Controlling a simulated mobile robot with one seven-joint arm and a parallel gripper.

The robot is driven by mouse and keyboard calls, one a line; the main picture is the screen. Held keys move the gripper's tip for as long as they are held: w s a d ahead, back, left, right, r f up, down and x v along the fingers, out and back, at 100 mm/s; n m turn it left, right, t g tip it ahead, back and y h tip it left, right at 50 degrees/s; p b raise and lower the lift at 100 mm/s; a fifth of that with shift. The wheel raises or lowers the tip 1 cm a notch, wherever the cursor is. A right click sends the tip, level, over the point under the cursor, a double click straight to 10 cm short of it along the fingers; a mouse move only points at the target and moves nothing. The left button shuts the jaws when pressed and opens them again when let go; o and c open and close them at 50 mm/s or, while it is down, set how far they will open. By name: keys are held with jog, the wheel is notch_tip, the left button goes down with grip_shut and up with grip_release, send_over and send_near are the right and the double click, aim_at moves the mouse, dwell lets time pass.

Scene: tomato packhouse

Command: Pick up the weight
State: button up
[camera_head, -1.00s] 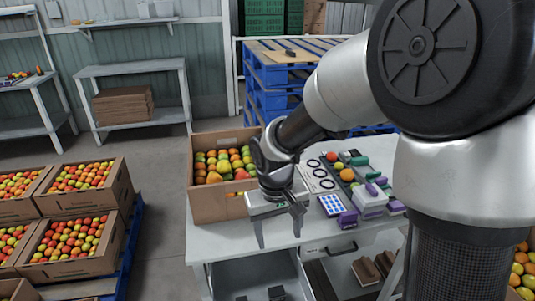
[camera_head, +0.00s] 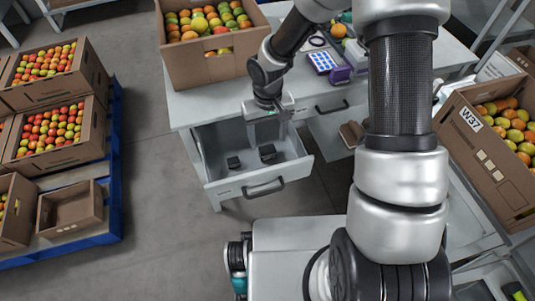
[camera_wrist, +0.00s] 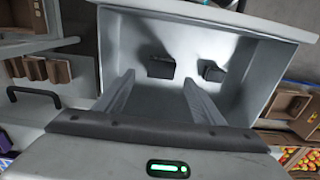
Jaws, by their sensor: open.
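Two small dark blocks, which look like weights, lie apart on the floor of an open drawer (camera_head: 262,190). One block (camera_head: 233,162) is to the left and the other block (camera_head: 267,152) to the right in the head view. The wrist view shows both, one block (camera_wrist: 160,68) between and beyond my fingertips, the other block (camera_wrist: 212,71) to the right. My gripper (camera_head: 267,133) is open and empty, pointing down over the back part of the drawer. Its fingers (camera_wrist: 158,86) touch neither block as far as I can see. Small markings on the blocks are unreadable.
The drawer's walls and front handle (camera_head: 263,187) surround the blocks. A tomato box (camera_head: 205,60) stands on the tabletop above. Another open compartment with brown blocks (camera_head: 352,133) is to the right. A box marked W37 (camera_head: 485,150) stands at far right.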

aim_at(267, 149)
jog(key=f+b, duration=0.1)
jog(key=f, duration=0.1)
jog(key=f+b, duration=0.1)
jog(key=f, duration=0.2)
jog(key=shift+s+a+f, duration=0.1)
jog(key=shift+s+f, duration=0.1)
jog(key=shift+f, duration=0.15)
jog(key=c, duration=1.5)
